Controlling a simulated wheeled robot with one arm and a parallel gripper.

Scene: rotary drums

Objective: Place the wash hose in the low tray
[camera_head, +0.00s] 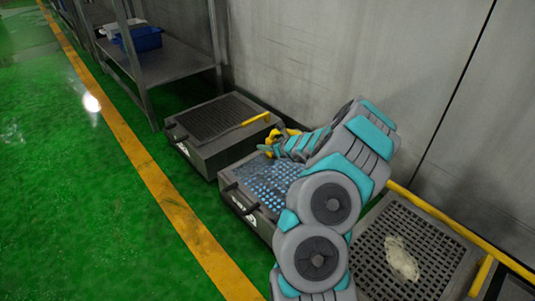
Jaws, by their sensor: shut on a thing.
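My gripper (272,147) is at the end of my teal and grey arm, above the back of the middle dark box. It is shut on a small yellow thing (278,134), which I take to be the wash hose; my gripper and arm hide part of it. The held thing is near the gap between the left and middle boxes; I cannot tell whether it touches either. The frame does not make clear which container is the low tray. The middle box (240,204) has a perforated top with blue showing through, partly covered by my arm.
A left dark box (205,120) has a grated top with a yellow bar (256,118) on its right edge. A yellow-railed grate (375,262) with a pale patch lies at right. A metal shelf (170,65) holds a blue bin (142,38). The green floor at left is clear.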

